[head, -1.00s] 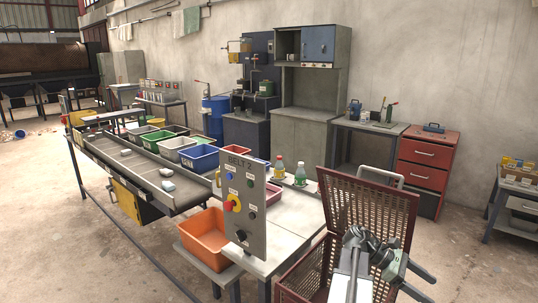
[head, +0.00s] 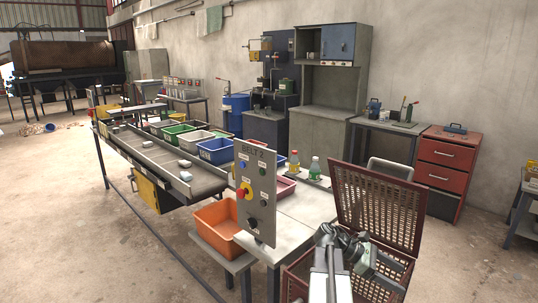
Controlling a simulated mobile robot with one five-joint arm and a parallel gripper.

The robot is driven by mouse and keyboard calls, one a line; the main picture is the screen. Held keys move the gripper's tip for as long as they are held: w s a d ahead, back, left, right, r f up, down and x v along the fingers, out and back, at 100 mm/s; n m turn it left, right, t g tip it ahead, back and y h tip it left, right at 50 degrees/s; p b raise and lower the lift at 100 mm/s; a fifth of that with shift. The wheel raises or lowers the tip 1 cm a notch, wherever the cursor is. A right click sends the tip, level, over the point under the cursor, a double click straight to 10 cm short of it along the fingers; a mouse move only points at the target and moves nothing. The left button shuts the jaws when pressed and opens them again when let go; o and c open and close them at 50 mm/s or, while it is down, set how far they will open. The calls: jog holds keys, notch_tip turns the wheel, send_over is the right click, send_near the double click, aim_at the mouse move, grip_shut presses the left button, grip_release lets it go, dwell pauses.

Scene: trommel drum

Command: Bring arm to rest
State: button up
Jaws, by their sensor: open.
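My gripper (head: 392,270) shows at the lower right of the head view, at the end of my grey and black arm. It is open, and nothing shows between its dark fingers. It appears in front of or over the red mesh crate (head: 380,208), whose perforated lid stands up behind it. My arm hides part of the crate's inside. I cannot tell how far the gripper is above the crate's rim.
Left of the arm stand a grey control panel (head: 254,195), a pale table (head: 312,205) with two bottles, and an orange bin (head: 217,226). A conveyor (head: 200,180) with several bins runs to the back left. Open floor (head: 75,235) lies at the left.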

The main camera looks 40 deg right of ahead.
jog(key=w+a+f+n+t+b, duration=0.1)
jog(key=w+a+f+t+b, duration=0.15)
jog(key=w+a+f, duration=0.45)
jog(key=w+a+f+n+t+b, duration=0.1)
jog(key=w+a+f+n+t, duration=0.15)
jog(key=w+a, duration=0.9)
jog(key=w+a+f+n+t+b, duration=0.1)
jog(key=w+a+f+t+b, duration=0.15)
jog(key=w+a+f, duration=0.45)
jog(key=w+a+f+m+t+y+b, duration=0.1)
jog(key=w+a+f, duration=0.1)
jog(key=a, duration=0.7)
jog(key=w+a+f+m+t+y, duration=0.1)
jog(key=w+a+f+t+y, duration=0.15)
jog(key=a, duration=0.65)
jog(key=a+f+m+y, duration=0.1)
jog(key=a+m+y, duration=0.3)
jog(key=a+m, duration=0.55)
notch_tip(320, 180, up, 14)
jog(key=w+a+p, duration=0.1)
jog(key=p, duration=1.3)
jog(key=shift+n, duration=0.4)
jog(key=shift+a+f+h, duration=0.1)
jog(key=shift+h, duration=0.15)
